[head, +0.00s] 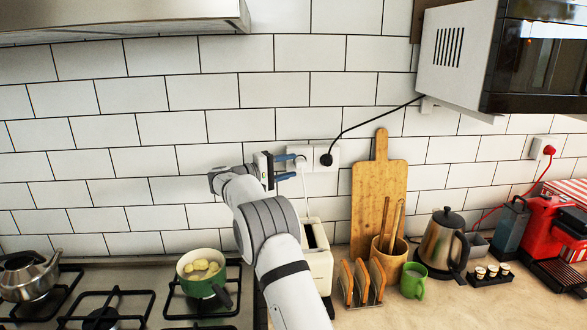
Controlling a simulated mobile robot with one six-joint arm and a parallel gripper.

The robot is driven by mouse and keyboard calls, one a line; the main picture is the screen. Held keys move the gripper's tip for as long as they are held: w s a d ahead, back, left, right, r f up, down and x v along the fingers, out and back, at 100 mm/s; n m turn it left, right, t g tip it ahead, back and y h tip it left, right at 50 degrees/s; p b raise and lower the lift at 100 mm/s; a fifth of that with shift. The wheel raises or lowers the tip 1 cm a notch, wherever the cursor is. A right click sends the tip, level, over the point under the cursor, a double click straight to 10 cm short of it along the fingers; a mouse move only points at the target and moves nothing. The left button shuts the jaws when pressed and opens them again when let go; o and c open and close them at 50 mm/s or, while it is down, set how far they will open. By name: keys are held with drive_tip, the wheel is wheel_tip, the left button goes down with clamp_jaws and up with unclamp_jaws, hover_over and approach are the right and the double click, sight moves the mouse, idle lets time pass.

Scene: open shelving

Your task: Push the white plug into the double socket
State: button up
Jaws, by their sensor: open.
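The white double socket (314,151) is on the tiled wall behind the counter. A black plug (326,160) sits in its right half. The white plug (301,162) is at the left half, with its white cord hanging down towards the toaster. I cannot tell from this angle whether it touches the socket or how deep it sits. My gripper (295,165) is just left of the white plug, pointing right. Its two blue fingers are apart, one above the other, with the plug at or just beyond their tips.
A white toaster (318,262) stands below the socket, partly behind my arm. A wooden board (371,185) leans on the wall to the right. The black cord runs up to the microwave (457,55). A green pot (203,284) sits on the hob at left.

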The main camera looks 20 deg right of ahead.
drive_tip(key=a, duration=0.3)
drive_tip(key=s+a+b, duration=0.1)
drive_tip(key=a, duration=0.1)
drive_tip(key=shift+a, duration=0.2)
drive_tip(key=s+d+g+y, duration=0.1)
drive_tip(key=s+d+y, duration=0.2)
drive_tip(key=s+y, duration=1.15)
drive_tip(key=s+a+f+y, duration=0.1)
drive_tip(key=s+a+f, duration=0.2)
drive_tip(key=s, duration=0.8)
drive_tip(key=s+a+f+m+y, duration=0.1)
drive_tip(key=s+a+f, duration=0.2)
drive_tip(key=s, duration=0.8)
drive_tip(key=s+a+f+m+y, duration=0.1)
drive_tip(key=s+a+f, duration=0.2)
drive_tip(key=s, duration=0.9)
drive_tip(key=shift+a+f+t, duration=0.2)
drive_tip(key=shift+f+t, duration=0.2)
drive_tip(key=shift+f, duration=0.3)
